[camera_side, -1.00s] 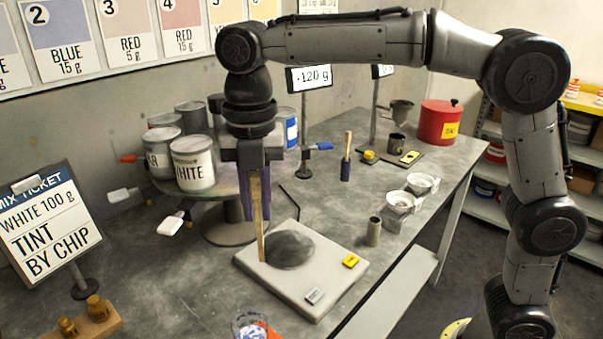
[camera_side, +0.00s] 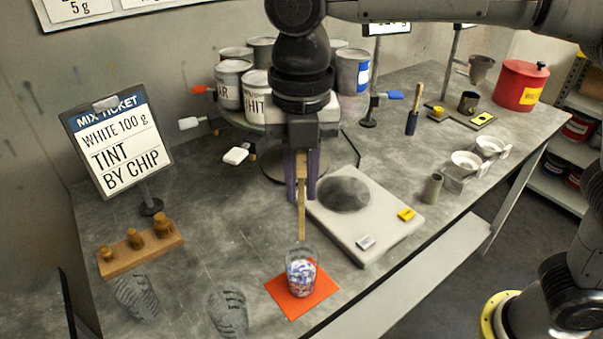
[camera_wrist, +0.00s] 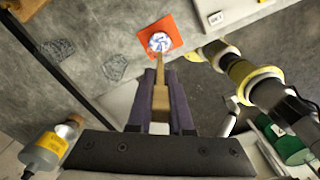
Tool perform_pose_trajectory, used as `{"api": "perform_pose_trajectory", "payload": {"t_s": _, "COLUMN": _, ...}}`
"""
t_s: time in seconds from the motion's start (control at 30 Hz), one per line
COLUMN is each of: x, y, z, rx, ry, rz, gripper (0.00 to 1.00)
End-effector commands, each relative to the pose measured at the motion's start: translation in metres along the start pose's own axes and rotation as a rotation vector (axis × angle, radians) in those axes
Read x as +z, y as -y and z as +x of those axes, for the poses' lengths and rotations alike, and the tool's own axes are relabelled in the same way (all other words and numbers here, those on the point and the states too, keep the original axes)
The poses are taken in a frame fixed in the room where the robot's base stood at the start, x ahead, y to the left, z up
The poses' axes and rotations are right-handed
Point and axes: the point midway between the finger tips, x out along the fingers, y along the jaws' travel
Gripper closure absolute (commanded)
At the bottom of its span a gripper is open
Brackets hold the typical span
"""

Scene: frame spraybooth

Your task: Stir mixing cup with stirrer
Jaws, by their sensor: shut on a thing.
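The mixing cup (camera_side: 301,276) is a clear cup with mottled white, blue and red contents. It stands upright on an orange-red mat (camera_side: 275,289) near the front of the bench; it also shows in the wrist view (camera_wrist: 158,39). My gripper (camera_side: 301,197) is shut on the stirrer (camera_side: 302,222), a flat wooden stick pointing down. The gripper's purple fingers are above and behind the cup. The stirrer's lower end appears at the cup's rim in both views; I cannot tell whether it is inside. The wrist view also shows the gripper (camera_wrist: 163,76).
A scale (camera_side: 378,214) with a dark round pan lies right of the gripper. Paint cans (camera_side: 233,84) stand on a round stand behind. A wooden block with weights (camera_side: 140,249) is at left. A mix-ticket sign (camera_side: 118,147) stands behind it.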

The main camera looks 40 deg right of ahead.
Motion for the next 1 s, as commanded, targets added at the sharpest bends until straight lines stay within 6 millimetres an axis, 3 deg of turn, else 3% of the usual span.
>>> {"api": "perform_pose_trajectory", "payload": {"t_s": 1.0, "x": 0.000, "y": 0.001, "z": 0.074, "rx": -0.002, "ry": -0.001, "rz": 0.000, "gripper": 1.00}}
